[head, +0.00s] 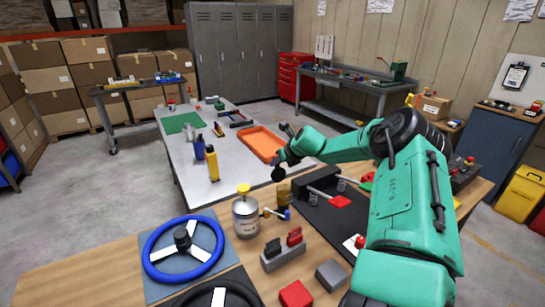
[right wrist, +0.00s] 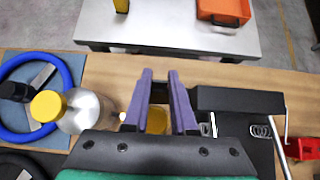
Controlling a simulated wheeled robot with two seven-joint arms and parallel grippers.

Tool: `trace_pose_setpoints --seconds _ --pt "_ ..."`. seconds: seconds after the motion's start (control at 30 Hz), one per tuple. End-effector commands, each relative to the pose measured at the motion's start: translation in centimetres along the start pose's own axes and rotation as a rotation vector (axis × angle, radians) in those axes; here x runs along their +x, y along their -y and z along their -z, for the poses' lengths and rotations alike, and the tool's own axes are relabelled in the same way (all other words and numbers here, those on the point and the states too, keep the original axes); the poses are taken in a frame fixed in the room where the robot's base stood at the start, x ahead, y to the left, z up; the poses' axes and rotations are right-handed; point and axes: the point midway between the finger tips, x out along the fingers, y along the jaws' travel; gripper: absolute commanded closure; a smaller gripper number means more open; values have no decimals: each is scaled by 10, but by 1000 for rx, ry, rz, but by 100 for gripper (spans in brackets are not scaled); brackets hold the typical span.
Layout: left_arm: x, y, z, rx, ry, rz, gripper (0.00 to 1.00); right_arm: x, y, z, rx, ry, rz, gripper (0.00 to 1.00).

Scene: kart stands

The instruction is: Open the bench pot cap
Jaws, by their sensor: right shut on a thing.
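My right gripper (head: 280,176) is at the front bench, its arm coming in from the right. In the right wrist view my right gripper (right wrist: 160,75) has its two purple fingers apart, with a yellow round thing (right wrist: 157,120) between them, which looks like the pot cap. It is shut on that cap. In the head view a small amber-brown pot (head: 284,198) stands upright just below the gripper; its top is hidden by the gripper. Whether the cap has turned or lifted cannot be told. My left gripper is not in view.
A metal can with a yellow cap (head: 245,217) stands left of the pot. A small blue-ended valve (head: 284,214) is close in front. A blue steering wheel (head: 183,249) lies at left, a switch block (head: 283,252) nearer. A black board (head: 325,210) lies right. A grey table (head: 215,165) stands beyond.

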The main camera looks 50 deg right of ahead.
Motion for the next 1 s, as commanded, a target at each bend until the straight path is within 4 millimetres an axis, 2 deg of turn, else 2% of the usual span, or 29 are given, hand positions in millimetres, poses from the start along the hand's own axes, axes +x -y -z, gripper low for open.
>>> trace_pose_setpoints --seconds 0.17,0.67,0.7,0.73,0.77,1.0 --pt "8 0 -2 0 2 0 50 2 5 4 -3 -55 -2 100" --pt "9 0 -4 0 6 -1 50 2 7 5 -2 -76 -5 100" --pt "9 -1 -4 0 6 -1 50 2 7 5 -2 -76 -5 60" --pt "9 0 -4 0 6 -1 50 2 7 4 -2 -76 -4 49" --pt "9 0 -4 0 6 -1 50 2 7 4 -2 -75 -4 45" --pt "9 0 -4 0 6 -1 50 1 7 2 -2 -71 -2 45"
